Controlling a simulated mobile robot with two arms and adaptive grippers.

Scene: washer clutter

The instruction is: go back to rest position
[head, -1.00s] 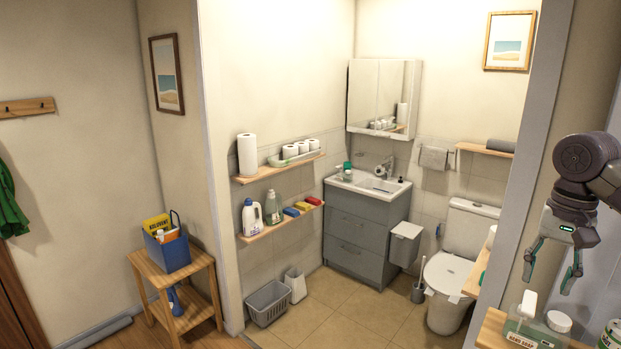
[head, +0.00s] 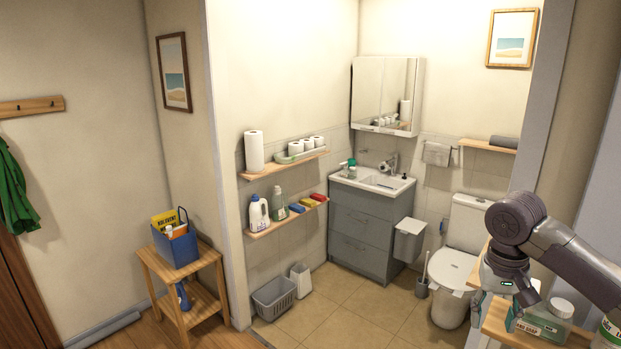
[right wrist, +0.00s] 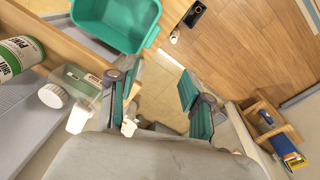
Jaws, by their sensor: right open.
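My right gripper (head: 496,306) is at the lower right of the head view, pointing down in front of a wooden shelf, with its arm coming in from the right. Its fingers are partly hard to make out there. In the right wrist view the gripper (right wrist: 157,92) shows its two teal-padded fingers spread apart with nothing between them. The hand soap bottle (head: 545,325) stands on the shelf close to the gripper in the head view. It also shows left of the fingers in the right wrist view (right wrist: 78,80). My left gripper is out of view.
A green-and-white can (head: 607,328) stands at the right edge. A teal tub (right wrist: 115,22) shows in the right wrist view. A wooden stand (head: 160,268) holds a blue caddy (head: 178,248). The toilet (head: 452,275) is behind my right arm. The tiled floor (head: 340,300) is mostly open.

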